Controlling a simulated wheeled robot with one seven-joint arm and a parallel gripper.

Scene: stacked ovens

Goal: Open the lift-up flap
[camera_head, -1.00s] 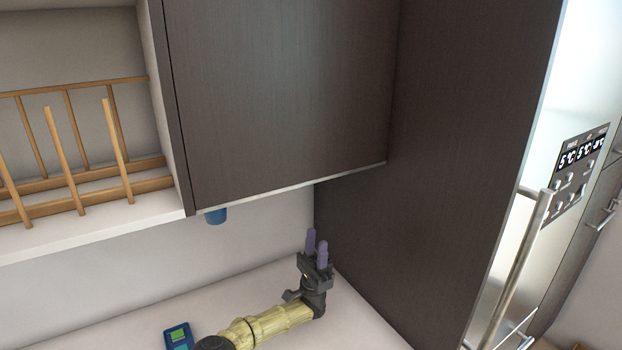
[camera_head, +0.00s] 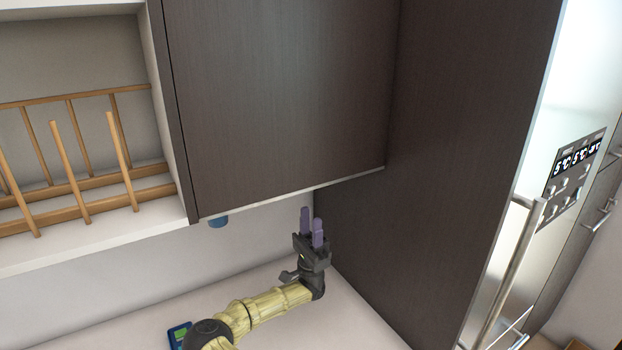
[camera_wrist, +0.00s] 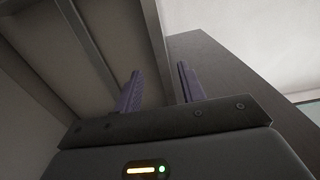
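The lift-up flap looks to be the dark brown cabinet front (camera_head: 285,95) at the upper middle of the head view. It hangs closed, with a pale strip along its lower edge. My gripper (camera_head: 311,226) is below that lower edge, near its right part, with its purple fingers pointing up. It is apart from the flap. In the wrist view the two fingers of my gripper (camera_wrist: 160,88) stand apart with nothing between them. The underside of a cabinet shows beyond them at the upper left.
A tall dark side panel (camera_head: 450,130) stands close to the right of my gripper. Beyond it is a steel oven (camera_head: 545,240) with a long handle. A wooden rack (camera_head: 75,165) sits in an open shelf at left. A blue object (camera_head: 219,221) shows under the cabinet.

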